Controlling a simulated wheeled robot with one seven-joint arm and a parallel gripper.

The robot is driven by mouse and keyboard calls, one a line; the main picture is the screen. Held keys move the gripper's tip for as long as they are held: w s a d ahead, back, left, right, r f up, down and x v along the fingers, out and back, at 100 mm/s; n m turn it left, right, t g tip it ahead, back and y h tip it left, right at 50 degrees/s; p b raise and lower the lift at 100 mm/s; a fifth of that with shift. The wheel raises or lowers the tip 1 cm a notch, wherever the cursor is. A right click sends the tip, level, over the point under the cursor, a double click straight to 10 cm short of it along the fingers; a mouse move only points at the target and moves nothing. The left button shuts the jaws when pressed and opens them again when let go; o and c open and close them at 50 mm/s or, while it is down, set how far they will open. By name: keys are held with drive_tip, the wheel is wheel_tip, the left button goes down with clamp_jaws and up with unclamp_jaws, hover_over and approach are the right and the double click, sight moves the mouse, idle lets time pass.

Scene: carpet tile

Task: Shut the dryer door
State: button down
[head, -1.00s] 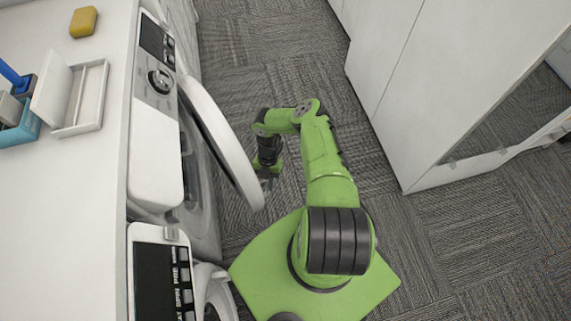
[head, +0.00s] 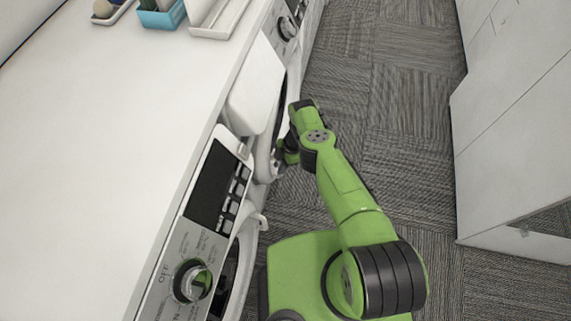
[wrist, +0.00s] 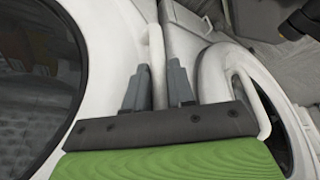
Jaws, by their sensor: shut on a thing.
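The dryer door (head: 264,160) is a white round door low on the front of the far machine, mostly hidden by the machine's front and my arm. It now lies close to that front; whether it is fully closed I cannot tell. My gripper (head: 282,155) is at its edge. In the wrist view, my gripper's two dark fingers (wrist: 158,88) stand on either side of a thin white strip (wrist: 157,50), seemingly the door's edge. A dark round window in a white ring (wrist: 35,75) fills the left of that view.
A nearer machine has a dark control panel (head: 215,180), a dial (head: 192,281) and a white door (head: 248,235) standing ajar. A white counter (head: 90,150) runs above both machines. White cabinets (head: 510,120) line the right.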

drive_tip(key=shift+w+a+r, duration=0.15)
drive_tip(key=shift+a+r, duration=0.05)
drive_tip(key=shift+a, duration=0.45)
drive_tip(key=c, duration=1.1)
unclamp_jaws()
drive_tip(key=shift+a, duration=0.15)
drive_tip(key=shift+o, duration=0.2)
drive_tip(key=d+p+v, duration=0.1)
drive_tip(key=p+v, duration=0.6)
drive_tip(key=v, duration=0.9)
drive_tip(key=shift+f, duration=0.2)
